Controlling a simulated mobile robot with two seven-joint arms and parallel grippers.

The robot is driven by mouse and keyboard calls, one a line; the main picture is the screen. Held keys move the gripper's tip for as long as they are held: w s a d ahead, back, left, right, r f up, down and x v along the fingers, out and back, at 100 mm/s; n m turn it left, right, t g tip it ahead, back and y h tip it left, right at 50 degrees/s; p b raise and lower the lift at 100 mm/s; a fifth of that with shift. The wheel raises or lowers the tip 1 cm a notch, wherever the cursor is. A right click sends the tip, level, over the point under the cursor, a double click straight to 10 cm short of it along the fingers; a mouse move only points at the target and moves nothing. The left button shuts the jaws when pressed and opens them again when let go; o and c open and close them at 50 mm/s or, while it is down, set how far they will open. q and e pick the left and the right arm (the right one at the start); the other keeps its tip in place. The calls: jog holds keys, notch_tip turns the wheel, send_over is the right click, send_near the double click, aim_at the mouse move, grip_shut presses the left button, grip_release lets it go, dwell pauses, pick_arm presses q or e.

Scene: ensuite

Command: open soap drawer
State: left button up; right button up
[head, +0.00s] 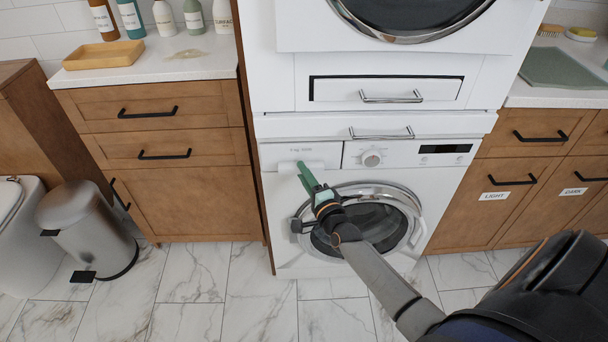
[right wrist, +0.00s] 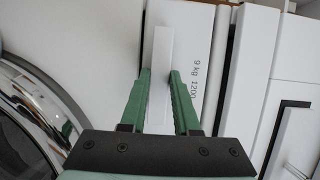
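The soap drawer (head: 291,151) is the white panel at the upper left of the lower washing machine's front; it looks flush. Its label also shows in the right wrist view (right wrist: 196,76). Its white bar handle (right wrist: 161,60) runs lengthwise between the green fingers of my right gripper (right wrist: 160,82). In the head view my right gripper (head: 303,172) covers the middle of the handle (head: 287,167). My left gripper is not in view.
The round washer door (head: 411,216) is shut, below my gripper. A metal-handled drawer (head: 381,133) sits above, under the upper machine. Wooden cabinets (head: 180,188) flank the machines. A metal bin (head: 84,221) stands at left. The marble floor (head: 222,290) in front is clear.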

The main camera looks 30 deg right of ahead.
jog(key=shift+f, duration=0.15)
grip_shut()
jog(key=shift+s+f, duration=0.1)
jog(key=shift+f, duration=0.05)
dwell(0.6)
